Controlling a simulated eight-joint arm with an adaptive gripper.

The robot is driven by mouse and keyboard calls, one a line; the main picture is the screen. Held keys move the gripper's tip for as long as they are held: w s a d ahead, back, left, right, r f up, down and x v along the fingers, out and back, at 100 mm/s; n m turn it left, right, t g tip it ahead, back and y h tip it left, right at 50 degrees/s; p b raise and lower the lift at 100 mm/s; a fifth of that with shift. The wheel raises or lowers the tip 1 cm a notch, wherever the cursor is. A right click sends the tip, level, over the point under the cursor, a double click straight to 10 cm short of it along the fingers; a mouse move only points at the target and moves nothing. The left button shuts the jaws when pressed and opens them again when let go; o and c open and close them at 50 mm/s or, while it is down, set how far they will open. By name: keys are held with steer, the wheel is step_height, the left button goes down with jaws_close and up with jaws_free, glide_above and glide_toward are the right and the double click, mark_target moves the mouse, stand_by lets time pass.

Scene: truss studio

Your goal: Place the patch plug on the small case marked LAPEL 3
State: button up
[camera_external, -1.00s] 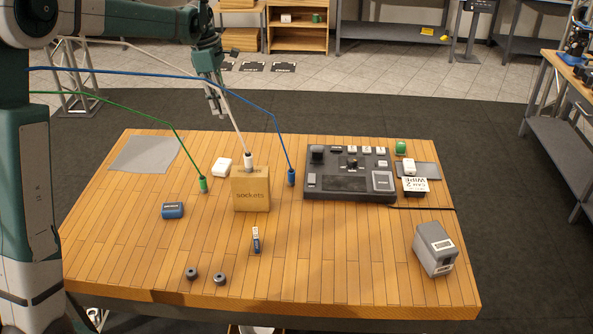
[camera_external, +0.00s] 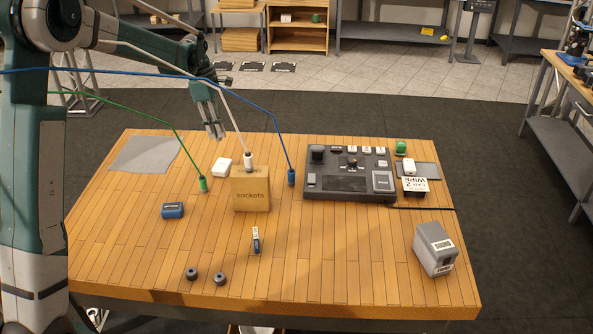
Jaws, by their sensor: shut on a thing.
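My gripper (camera_external: 216,134) is in the air above the table's back edge, fingers pointing down. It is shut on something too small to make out. Three cabled plugs show: a green plug (camera_external: 203,184) on the table, a white plug (camera_external: 249,161) at the top of the tan box marked "sockets" (camera_external: 251,195), and a blue plug (camera_external: 291,177) right of the box. I cannot tell which is the patch plug.
Green (camera_external: 120,112), white and blue cables hang across the space around my arm. A black control panel (camera_external: 347,186) stands right of the middle. A grey case (camera_external: 434,250) is at right, two dark rings (camera_external: 206,276) in front. The front left is clear.

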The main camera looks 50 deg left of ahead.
mark_target(218, 140)
steer(key=shift+f, duration=0.15)
steer(key=shift+f, duration=3.05)
steer(key=shift+f, duration=0.1)
steer(key=shift+f, duration=1.8)
steer(key=shift+f, duration=0.15)
steer(key=o, duration=0.9)
steer(key=shift+r, duration=0.25)
steer(key=r, duration=0.4)
steer(key=s+a+r, duration=0.1)
steer(key=r, duration=0.6)
steer(key=shift+s+a+r, duration=0.15)
steer(key=shift+r, duration=0.25)
